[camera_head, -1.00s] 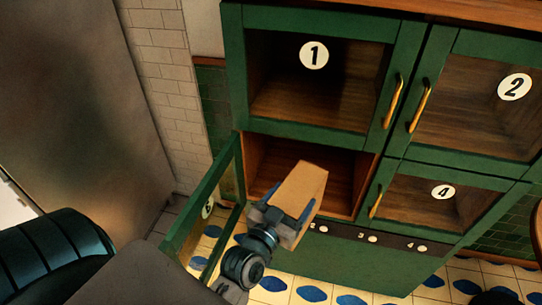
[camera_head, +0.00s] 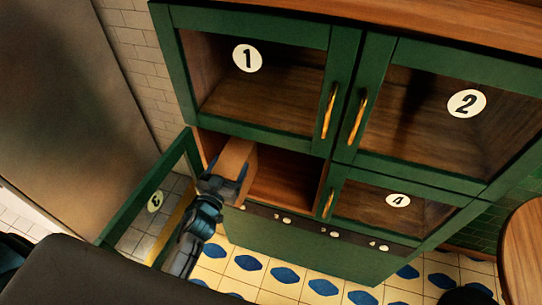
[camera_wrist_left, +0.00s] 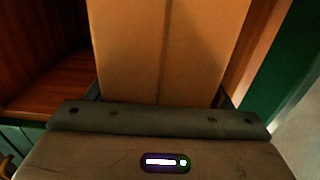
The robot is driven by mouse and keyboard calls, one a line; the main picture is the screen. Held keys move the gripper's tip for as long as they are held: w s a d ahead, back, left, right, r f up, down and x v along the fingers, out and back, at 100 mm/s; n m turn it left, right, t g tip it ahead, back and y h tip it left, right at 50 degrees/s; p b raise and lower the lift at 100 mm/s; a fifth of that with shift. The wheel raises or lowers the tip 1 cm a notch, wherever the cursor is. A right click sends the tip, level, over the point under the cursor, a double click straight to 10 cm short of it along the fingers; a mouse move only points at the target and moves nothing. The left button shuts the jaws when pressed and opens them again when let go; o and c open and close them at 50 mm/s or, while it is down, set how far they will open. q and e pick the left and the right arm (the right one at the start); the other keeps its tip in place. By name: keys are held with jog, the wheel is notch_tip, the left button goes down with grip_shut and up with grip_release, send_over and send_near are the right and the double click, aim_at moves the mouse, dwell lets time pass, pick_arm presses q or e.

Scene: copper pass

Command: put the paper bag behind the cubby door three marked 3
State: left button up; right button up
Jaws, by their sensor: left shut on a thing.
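The brown paper bag (camera_head: 233,155) is held in my left gripper (camera_head: 224,180), at the left side of the opening of the lower left cubby (camera_head: 285,182). The bag's far part appears to be inside the opening. In the left wrist view the bag (camera_wrist_left: 165,45) fills the middle, with the cubby's wooden interior to its left. Cubby door three (camera_head: 145,205) is swung open to the left, and its round 3 label (camera_head: 155,201) shows through the glass. My right gripper is not in view.
Door 1 (camera_head: 247,58), door 2 (camera_head: 467,103) and door 4 (camera_head: 398,200) are shut, with brass handles. A round wooden table (camera_head: 525,250) stands at the right. The tiled floor (camera_head: 270,275) in front of the cabinet is partly clear.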

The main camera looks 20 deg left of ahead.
aim_at(247, 153)
pick_arm(q)
jog(key=w+d, duration=0.1)
jog(key=w, duration=0.1)
jog(key=w+d, duration=0.1)
jog(key=w, duration=0.1)
jog(key=w+d+p, duration=0.1)
jog(key=w, duration=0.1)
jog(key=shift+d+f, duration=0.2)
jog(key=w+d+f+b, duration=0.4)
jog(key=w+b, duration=0.1)
jog(key=w, duration=0.2)
jog(key=shift+w+f, duration=0.25)
jog(key=shift+w, duration=0.15)
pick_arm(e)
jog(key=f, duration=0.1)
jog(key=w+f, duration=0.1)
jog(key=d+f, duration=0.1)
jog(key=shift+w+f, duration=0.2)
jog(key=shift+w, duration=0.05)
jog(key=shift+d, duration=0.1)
pick_arm(q)
jog(key=shift+f, duration=0.1)
jog(key=o, duration=1.2)
jog(key=shift+o, duration=0.2)
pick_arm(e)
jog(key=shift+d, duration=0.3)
